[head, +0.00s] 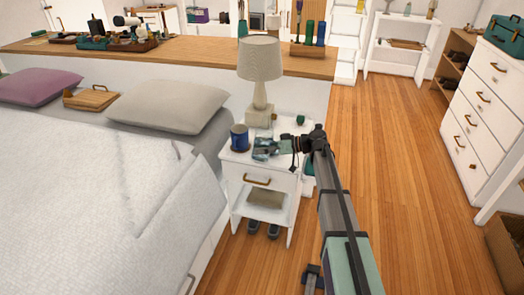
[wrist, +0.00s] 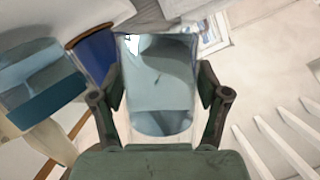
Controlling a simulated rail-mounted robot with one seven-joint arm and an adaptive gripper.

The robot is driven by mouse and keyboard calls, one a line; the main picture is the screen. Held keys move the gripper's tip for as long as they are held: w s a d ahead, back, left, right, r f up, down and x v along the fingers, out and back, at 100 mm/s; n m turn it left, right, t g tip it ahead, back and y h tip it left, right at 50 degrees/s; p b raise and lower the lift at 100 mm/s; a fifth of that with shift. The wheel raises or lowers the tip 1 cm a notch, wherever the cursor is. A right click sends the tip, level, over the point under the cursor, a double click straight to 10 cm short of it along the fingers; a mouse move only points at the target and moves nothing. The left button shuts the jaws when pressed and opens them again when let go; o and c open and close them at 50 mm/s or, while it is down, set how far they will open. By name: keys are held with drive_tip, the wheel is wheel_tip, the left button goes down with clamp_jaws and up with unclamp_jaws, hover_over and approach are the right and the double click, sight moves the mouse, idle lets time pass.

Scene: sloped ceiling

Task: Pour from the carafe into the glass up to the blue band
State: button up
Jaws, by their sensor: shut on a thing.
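My gripper (head: 299,144) is at the nightstand's right side in the head view. In the wrist view my gripper (wrist: 160,98) is shut on a clear vessel, seemingly the carafe (wrist: 160,85), with a finger on each side. Pale blue-grey shows through its wall; I cannot tell the liquid level. A grey-blue thing with a teal band, possibly the glass (wrist: 45,95), is at the left of the wrist view, cut off by the edge. In the head view a small teal-grey patch (head: 265,150) lies left of my gripper; its parts cannot be told apart.
A blue mug (head: 239,137) stands on the white nightstand (head: 235,162); what seems the same mug shows in the wrist view (wrist: 92,50). A table lamp (head: 259,75) stands behind. A small green thing (head: 300,119) is at the back right. The bed (head: 100,190) is left; open floor is right.

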drive_tip(key=shift+r+b, duration=0.1)
drive_tip(key=shift+b, duration=0.3)
drive_tip(key=shift+n+b, duration=0.3)
drive_tip(key=shift+b, duration=0.1)
drive_tip(key=n+h+b, duration=0.1)
drive_tip(key=b, duration=0.2)
drive_tip(key=shift+r+n+t, duration=0.3)
drive_tip(key=shift+r+t, duration=0.1)
drive_tip(key=shift+r+n+t+h+b, duration=0.3)
drive_tip(key=shift+r+n+t+b, duration=0.25)
drive_tip(key=shift+b, duration=0.55)
drive_tip(key=shift+s, duration=0.1)
